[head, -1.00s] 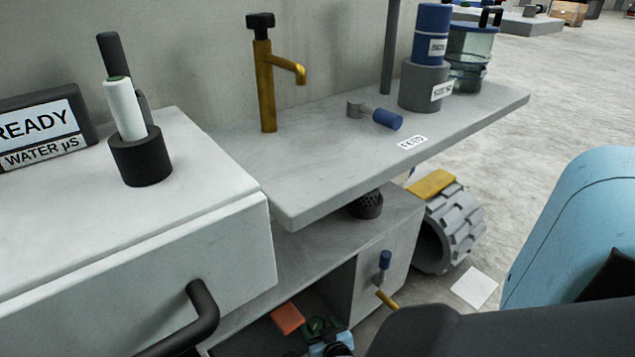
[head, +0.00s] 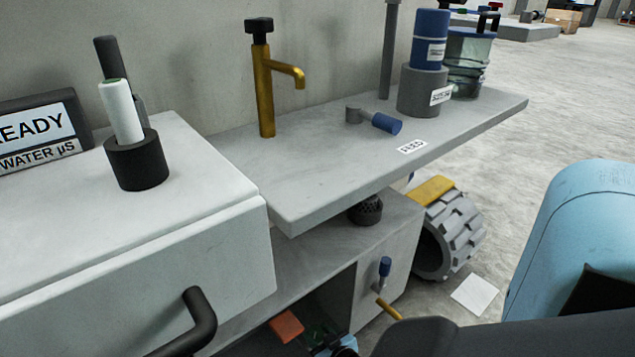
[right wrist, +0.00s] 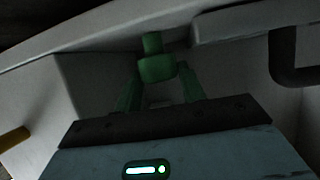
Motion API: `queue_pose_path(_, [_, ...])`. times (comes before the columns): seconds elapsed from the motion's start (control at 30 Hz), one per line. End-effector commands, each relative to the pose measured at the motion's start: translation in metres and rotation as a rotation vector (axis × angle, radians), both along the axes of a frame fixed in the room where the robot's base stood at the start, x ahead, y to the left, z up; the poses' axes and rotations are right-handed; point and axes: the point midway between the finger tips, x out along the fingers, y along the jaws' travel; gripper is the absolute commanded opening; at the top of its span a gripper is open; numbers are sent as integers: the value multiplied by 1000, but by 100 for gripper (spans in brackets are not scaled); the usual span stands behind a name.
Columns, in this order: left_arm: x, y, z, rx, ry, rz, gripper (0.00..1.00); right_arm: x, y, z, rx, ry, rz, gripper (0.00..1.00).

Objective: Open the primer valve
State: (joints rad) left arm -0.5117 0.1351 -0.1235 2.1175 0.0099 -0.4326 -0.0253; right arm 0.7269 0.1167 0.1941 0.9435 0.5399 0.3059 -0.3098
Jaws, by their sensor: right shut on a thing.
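In the right wrist view, a green knob (right wrist: 157,68) hangs on a short green stem inside the grey cabinet. My right gripper (right wrist: 158,85) has its two green fingers on either side of the knob, shut on it. In the head view, my right gripper (head: 322,334) shows only in part, low in the open cabinet bay; the knob cannot be told apart there. No label shows on the knob, so I cannot confirm that it is the primer valve. My left gripper is not in view.
An orange-red block (head: 286,326) sits beside my gripper in the bay. A blue-handled tap (head: 384,267) is on the cabinet front to the right. The grey shelf (head: 300,195) overhangs the bay. A black drawer handle (head: 200,318) projects at left.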

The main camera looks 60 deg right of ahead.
Motion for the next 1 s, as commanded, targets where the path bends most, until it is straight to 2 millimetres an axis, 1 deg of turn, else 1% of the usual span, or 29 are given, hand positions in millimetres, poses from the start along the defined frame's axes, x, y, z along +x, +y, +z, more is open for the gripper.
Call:
queue_pose_path(0.2, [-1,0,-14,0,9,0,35,-2,-4,-3,-7,4,156,17])
queue_pose_path(0.5, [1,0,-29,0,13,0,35,-1,-5,-2,-4,3,314,17])
queue_pose_path(0.7, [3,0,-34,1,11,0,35,-2,-5,-1,-3,1,364,17])
queue_pose_path(1.0, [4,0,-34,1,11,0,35,-2,-5,0,1,0,378,17])
